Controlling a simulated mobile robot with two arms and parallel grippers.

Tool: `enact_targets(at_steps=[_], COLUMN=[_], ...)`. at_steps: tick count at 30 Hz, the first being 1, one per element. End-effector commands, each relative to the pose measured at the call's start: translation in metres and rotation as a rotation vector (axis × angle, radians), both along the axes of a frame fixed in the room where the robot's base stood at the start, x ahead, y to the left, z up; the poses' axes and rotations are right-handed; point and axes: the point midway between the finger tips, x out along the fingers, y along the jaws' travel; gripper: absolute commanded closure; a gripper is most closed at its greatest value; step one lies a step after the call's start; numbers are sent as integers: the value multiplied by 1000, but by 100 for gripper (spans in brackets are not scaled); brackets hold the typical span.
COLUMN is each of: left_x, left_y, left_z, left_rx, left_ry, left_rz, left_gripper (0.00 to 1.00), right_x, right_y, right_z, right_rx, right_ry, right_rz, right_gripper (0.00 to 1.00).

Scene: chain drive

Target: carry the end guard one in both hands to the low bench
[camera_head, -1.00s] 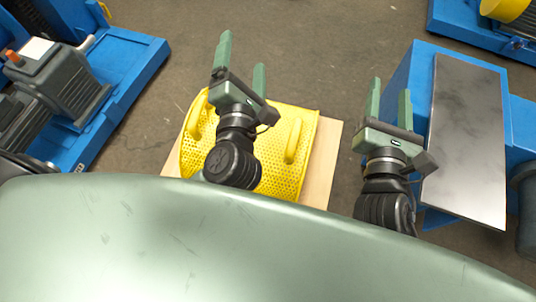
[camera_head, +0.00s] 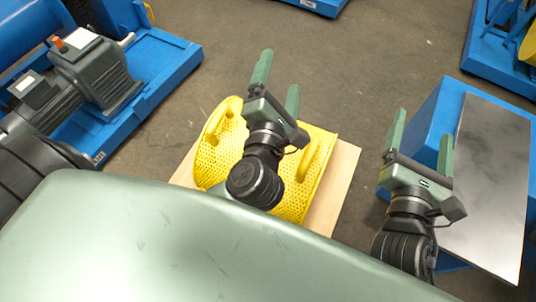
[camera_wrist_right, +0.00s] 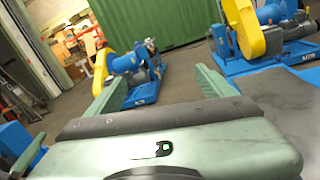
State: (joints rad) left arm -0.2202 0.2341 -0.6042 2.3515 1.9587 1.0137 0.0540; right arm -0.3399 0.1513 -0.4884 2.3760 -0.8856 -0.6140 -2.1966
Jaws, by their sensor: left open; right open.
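The end guard one, a yellow perforated curved cover (camera_head: 212,157) with two raised handles, lies on a light wooden board (camera_head: 338,188) on the floor. My left gripper (camera_head: 277,86) is open and empty, above the guard and between its handles, apart from both. Its wrist and my green body hide part of the guard. My right gripper (camera_head: 421,142) is open and empty, to the right of the guard, beside the blue bench with a grey metal top (camera_head: 490,180). In the right wrist view its open fingers (camera_wrist_right: 158,90) point toward the far machines.
A motor on a blue base (camera_head: 160,75) stands at the left. More blue machinery (camera_head: 490,50) is at the upper right. The right wrist view shows yellow-guarded pump units (camera_wrist_right: 250,40) and a green curtain (camera_wrist_right: 150,25). The floor (camera_head: 350,60) ahead is clear.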

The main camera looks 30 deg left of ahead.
Motion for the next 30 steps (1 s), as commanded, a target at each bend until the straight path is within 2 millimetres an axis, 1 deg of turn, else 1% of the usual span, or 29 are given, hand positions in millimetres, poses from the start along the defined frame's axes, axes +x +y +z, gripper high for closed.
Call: enact_targets(at_steps=[9,13,18,30], left_x=[0,0,0,0], left_y=[0,0,0,0], left_z=[0,0,0,0], left_rx=[0,0,0,0], left_ry=[0,0,0,0], left_rz=[0,0,0,0], left_gripper=[17,17,17,17], right_x=[-6,-7,-8,-7], right_y=[-45,-59,-64,-64], right_z=[-1,-1,-1,-1], right_rx=[-4,1,5,5], right_ry=[0,0,-1,0], right_rz=[0,-1,0,0], right_gripper=[17,17,17,17])
